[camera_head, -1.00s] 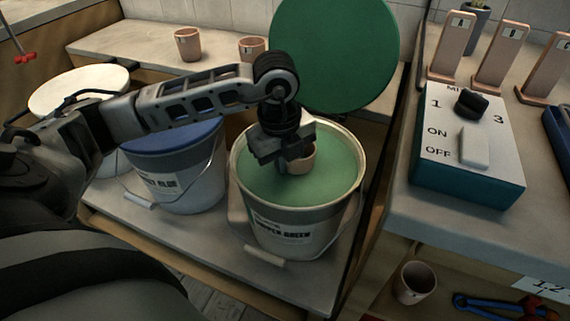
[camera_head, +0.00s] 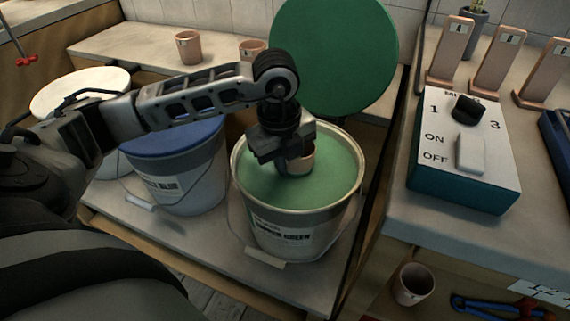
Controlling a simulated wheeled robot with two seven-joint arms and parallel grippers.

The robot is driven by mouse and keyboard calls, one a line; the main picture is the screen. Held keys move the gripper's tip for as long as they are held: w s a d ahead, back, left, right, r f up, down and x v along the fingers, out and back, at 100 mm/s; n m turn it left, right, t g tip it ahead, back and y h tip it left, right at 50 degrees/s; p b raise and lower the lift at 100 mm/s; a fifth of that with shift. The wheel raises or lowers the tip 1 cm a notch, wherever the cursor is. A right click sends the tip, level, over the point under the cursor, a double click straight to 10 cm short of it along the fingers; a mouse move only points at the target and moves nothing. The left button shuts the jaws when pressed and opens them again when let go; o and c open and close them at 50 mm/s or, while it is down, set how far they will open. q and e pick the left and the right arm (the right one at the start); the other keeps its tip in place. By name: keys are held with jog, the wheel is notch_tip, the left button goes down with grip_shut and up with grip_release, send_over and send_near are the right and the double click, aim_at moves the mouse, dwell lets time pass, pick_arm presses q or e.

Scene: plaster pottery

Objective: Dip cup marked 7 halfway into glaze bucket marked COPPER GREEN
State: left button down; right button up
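The COPPER GREEN glaze bucket (camera_head: 300,238) stands on the low bench, open, with green glaze (camera_head: 335,172) inside. My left gripper (camera_head: 284,158) reaches over it from the left and points down. It is shut on a small terracotta cup (camera_head: 302,162), which sits at the glaze surface. The cup's lower part seems to be in the glaze, but how deep I cannot tell. The cup's number is hidden from this view. The fingertips are partly hidden by the gripper body. My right gripper is not in view.
A round green lid (camera_head: 335,50) stands upright behind the bucket. A blue-topped bucket (camera_head: 178,175) is at its left. A teal switch box (camera_head: 465,155) and tile stands (camera_head: 497,58) are on the right counter. Two cups (camera_head: 188,46) (camera_head: 252,48) stand on the back shelf.

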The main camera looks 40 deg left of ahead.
pick_arm(q)
jog(key=shift+r+p, duration=2.05)
jog(key=shift+r, duration=0.95)
notch_tip(320, 180, up, 3)
jog(key=shift+p, duration=1.2)
notch_tip(320, 180, up, 2)
jog(key=shift+r+p, duration=0.2)
jog(key=shift+p, duration=0.75)
notch_tip(320, 180, up, 2)
jog(key=shift+r+p, duration=0.25)
jog(key=shift+p, duration=0.65)
